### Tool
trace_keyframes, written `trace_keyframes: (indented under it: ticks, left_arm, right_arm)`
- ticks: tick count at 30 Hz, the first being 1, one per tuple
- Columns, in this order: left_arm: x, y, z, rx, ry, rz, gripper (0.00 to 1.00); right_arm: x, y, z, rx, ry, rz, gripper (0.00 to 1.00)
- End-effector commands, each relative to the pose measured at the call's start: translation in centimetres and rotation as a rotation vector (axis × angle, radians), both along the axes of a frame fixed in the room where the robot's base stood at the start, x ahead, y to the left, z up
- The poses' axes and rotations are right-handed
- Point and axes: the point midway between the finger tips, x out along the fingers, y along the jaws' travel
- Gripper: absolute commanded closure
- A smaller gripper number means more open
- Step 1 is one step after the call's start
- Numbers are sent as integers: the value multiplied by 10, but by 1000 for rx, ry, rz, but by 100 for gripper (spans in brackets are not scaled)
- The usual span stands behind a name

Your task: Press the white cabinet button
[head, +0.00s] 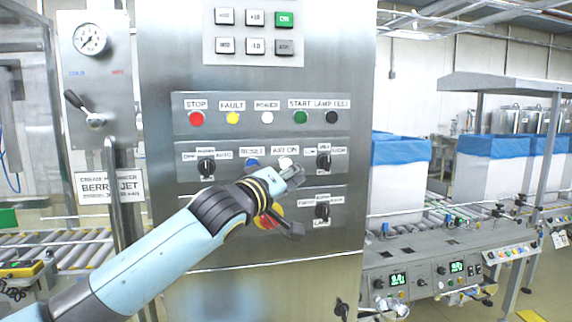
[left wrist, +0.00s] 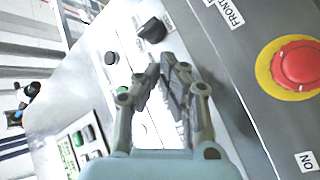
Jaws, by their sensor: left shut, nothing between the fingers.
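The steel cabinet (head: 160,240) fills the middle of the head view. A white button (head: 285,162) sits in its middle row under the AIR ON label, right of a blue button (head: 251,163). A white lamp-like round (head: 267,118) is in the row above, under POWER. My left gripper (head: 294,176) is shut and empty, just below the white button in the head view; whether it touches the button I cannot tell.
A red emergency knob on yellow (left wrist: 300,65) is right of the fingers in the wrist view; my arm partly covers one in the head view. Black selector knobs (head: 206,166) (head: 323,161) flank the middle row. A conveyor control panel (head: 440,262) stands right of the cabinet.

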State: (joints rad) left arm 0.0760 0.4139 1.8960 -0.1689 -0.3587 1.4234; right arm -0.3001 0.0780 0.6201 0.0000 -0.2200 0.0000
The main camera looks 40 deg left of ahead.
Motion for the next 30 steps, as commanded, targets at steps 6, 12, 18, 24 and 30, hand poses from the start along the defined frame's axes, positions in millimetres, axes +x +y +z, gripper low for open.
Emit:
trace_keyframes:
  ticks: [6,12,18,24,30]
  left_arm:
    - [-14,-17,1,-1,0,0,100]
    - [-20,-23,1,1,-1,1,100]
    - [-20,-23,0,1,-1,1,100]
    - [-20,-23,0,1,-1,1,100]
    - [-20,-23,0,1,-1,1,100]
  right_arm:
    - [0,0,4,-1,0,0,32]
    - [0,-1,5,-1,0,1,32]
    - [0,-2,4,-3,0,1,32]
    - [0,-2,4,-3,0,1,32]
    - [0,-2,4,-3,0,1,32]
